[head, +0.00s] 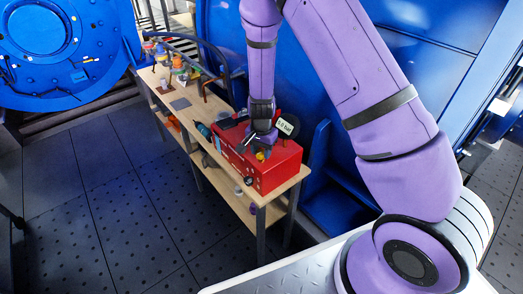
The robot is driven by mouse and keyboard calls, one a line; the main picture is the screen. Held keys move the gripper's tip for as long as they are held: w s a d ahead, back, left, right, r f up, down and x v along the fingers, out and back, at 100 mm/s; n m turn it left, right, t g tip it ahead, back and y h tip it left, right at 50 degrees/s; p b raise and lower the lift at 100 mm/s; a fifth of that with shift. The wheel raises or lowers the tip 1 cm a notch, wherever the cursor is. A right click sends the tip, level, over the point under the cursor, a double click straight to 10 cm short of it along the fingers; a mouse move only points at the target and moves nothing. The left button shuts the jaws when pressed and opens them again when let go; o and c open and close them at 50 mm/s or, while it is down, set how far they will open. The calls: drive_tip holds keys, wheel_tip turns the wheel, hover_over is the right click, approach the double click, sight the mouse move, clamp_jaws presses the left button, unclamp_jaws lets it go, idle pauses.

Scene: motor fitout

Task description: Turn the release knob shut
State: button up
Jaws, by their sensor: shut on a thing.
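A red box-shaped unit (283,168) stands on the near end of a wooden bench. My gripper (261,148) points down over the top of the unit, shut on a small knob there, which I take to be the release knob. The fingers mostly hide the knob, so its turn angle cannot be seen. A small yellow part (261,156) shows just below the fingertips. A round black fitting (248,181) is on the unit's front face.
The wooden bench (222,171) has a lower shelf and runs away to the back left. A blue wall stands close behind. Dark floor (110,215) is clear at left.

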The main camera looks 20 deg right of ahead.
sight(261, 152)
drive_tip(key=o, duration=0.9)
drive_tip(key=shift+r, duration=0.15)
wheel_tip(261, 152, up, 10)
drive_tip(key=shift+r, duration=0.25)
